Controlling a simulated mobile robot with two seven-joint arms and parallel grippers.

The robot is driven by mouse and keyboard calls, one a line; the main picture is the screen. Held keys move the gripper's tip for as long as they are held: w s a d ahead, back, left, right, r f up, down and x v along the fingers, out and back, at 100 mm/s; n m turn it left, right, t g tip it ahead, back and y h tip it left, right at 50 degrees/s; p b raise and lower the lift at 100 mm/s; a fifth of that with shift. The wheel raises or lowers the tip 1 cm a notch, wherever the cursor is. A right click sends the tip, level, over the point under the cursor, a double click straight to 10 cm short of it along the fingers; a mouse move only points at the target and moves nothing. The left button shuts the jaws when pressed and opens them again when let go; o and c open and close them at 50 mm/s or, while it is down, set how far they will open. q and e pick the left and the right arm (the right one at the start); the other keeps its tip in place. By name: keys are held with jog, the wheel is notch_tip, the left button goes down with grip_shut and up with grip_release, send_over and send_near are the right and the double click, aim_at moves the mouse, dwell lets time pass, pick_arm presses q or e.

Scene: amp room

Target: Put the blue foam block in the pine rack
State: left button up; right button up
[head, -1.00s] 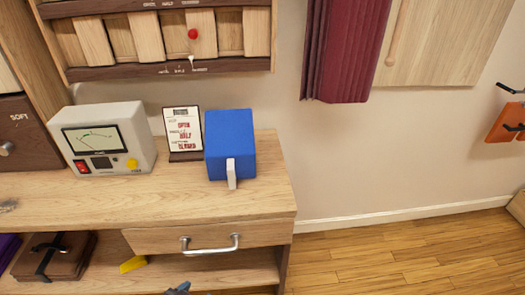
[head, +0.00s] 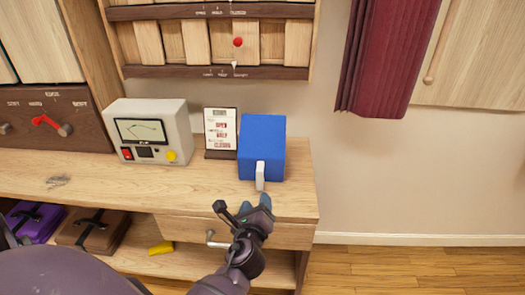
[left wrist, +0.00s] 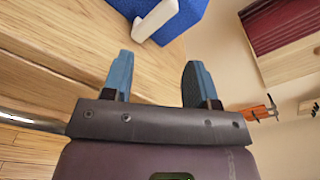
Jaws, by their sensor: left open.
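The blue foam block (head: 262,143) stands on the wooden desk, near its right end, with a white tab (head: 260,176) on its front. In the left wrist view the block (left wrist: 183,17) and its white tab (left wrist: 154,20) are cut off by the top edge, beyond my fingers. My left gripper (head: 244,205) is open and empty at the desk's front edge, just in front of the block. It also shows in the left wrist view (left wrist: 158,66), fingers apart. A pale wooden rack (head: 314,38) hangs above the desk; I cannot tell whether it is the pine rack. My right gripper is out of view.
A meter box (head: 150,133) and a small sign (head: 221,130) stand left of the block. The drawer (head: 285,236) has a metal handle. Purple (head: 35,221) and brown (head: 93,232) bundles and a yellow piece (head: 161,247) lie below. The maroon curtain (head: 385,55) hangs at right.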

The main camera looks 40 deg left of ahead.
aim_at(260, 176)
pick_arm(q)
jog(key=shift+w+a+r+m+y, duration=0.1)
jog(key=shift+w+a+m+y, duration=0.1)
jog(key=shift+w+a+m, duration=1.15)
jog(key=shift+w+a+r+m+y, duration=0.2)
jog(key=shift+w+a+m, duration=0.55)
jog(key=shift+w, duration=1.15)
jog(key=shift+w+a+r+m+y, duration=0.1)
jog(key=shift+w+a+m+y, duration=0.1)
jog(key=shift+w+a+m, duration=1.15)
jog(key=shift+w+d, duration=0.3)
jog(key=shift+d, duration=0.2)
jog(key=shift+c, duration=0.3)
grip_shut()
